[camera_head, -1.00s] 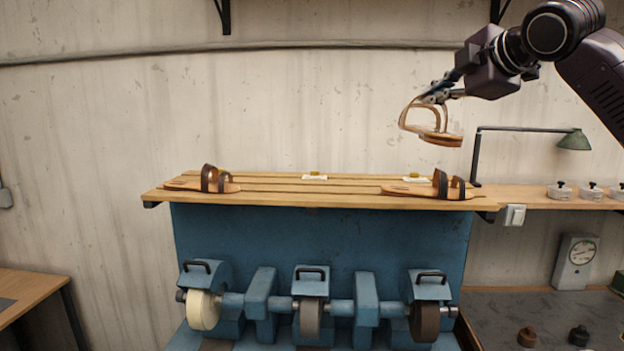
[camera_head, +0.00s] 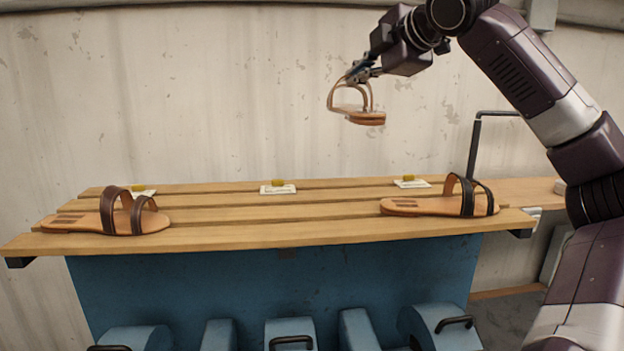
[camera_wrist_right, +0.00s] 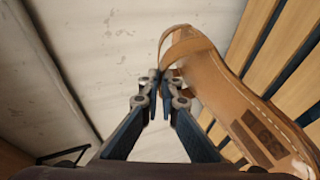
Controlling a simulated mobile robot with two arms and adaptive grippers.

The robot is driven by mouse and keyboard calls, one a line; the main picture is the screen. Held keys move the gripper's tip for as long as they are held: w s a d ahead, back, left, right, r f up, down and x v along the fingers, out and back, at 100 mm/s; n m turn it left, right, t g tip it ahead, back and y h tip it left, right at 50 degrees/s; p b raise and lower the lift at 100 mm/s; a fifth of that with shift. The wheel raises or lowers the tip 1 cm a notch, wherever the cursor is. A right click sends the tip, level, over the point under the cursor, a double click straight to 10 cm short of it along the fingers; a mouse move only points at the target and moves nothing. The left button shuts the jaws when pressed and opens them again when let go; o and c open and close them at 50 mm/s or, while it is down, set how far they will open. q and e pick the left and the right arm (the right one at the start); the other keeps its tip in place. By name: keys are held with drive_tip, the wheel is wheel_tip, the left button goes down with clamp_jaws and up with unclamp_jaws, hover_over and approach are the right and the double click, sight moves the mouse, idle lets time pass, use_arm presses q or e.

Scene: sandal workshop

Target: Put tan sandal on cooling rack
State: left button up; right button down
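The tan sandal (camera_head: 368,119) hangs in the air above the cooling rack, a slatted wooden shelf (camera_head: 285,237), a little left of the rack's right sandal. My right gripper (camera_head: 357,76) is shut on the sandal's strap. In the right wrist view the fingertips (camera_wrist_right: 160,84) pinch the strap, and the tan sandal's sole (camera_wrist_right: 228,92) extends down to the right. Two sandals with dark brown straps lie on the rack, one at the left (camera_head: 90,221) and one at the right (camera_head: 425,207). My left gripper is not in view.
The rack's middle, between the two dark-strapped sandals, is bare. Blue machinery (camera_head: 290,330) is below.

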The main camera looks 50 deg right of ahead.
sight(362, 108)
drive_tip(key=f, duration=0.4)
drive_tip(key=f+b, duration=0.1)
drive_tip(key=f, duration=0.1)
drive_tip(key=shift+s+f, duration=0.4)
drive_tip(key=f, duration=0.3)
drive_tip(key=f+b, duration=0.1)
drive_tip(key=f, duration=0.6)
drive_tip(key=shift+w+d+b, duration=0.1)
drive_tip(key=shift+w+b, duration=0.2)
drive_tip(key=shift+w, duration=0.05)
drive_tip(key=shift+f, duration=0.65)
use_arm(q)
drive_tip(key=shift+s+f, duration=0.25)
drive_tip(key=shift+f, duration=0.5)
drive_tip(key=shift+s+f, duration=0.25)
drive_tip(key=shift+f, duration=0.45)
use_arm(e)
drive_tip(key=c, duration=2.2)
unclamp_jaws()
drive_tip(key=shift+o, duration=0.2)
